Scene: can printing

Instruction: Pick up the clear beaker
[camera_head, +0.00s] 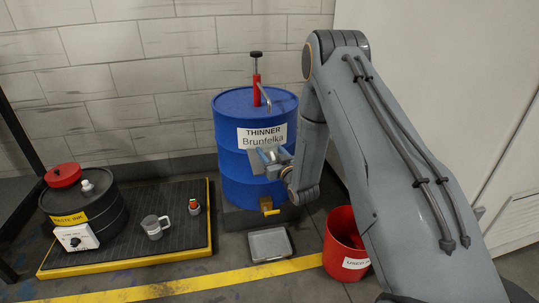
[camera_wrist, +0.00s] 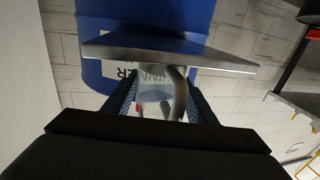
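A see-through vessel (camera_wrist: 157,98) with a pale curved handle shows between my gripper's two ribbed fingers in the wrist view. It looks like a clear beaker, and the fingers appear to press on its sides. A grey flat plate crosses the wrist view at the fingertips and hides part of it. In the head view my gripper (camera_head: 272,160) is raised in front of the blue drum's label, with a pale, hard-to-make-out shape at its tip. Another greyish beaker with a handle (camera_head: 153,228) stands upright on the black mat at left, well away from my gripper.
The blue thinner drum (camera_head: 232,177) has a red pump on top and a yellow tap. A grey tray (camera_head: 270,246) and a red bin (camera_head: 340,240) stand on the floor. The black waste-ink drum (camera_head: 110,212) and a small red-topped bottle (camera_head: 194,207) stand on the yellow-edged mat (camera_head: 180,245).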

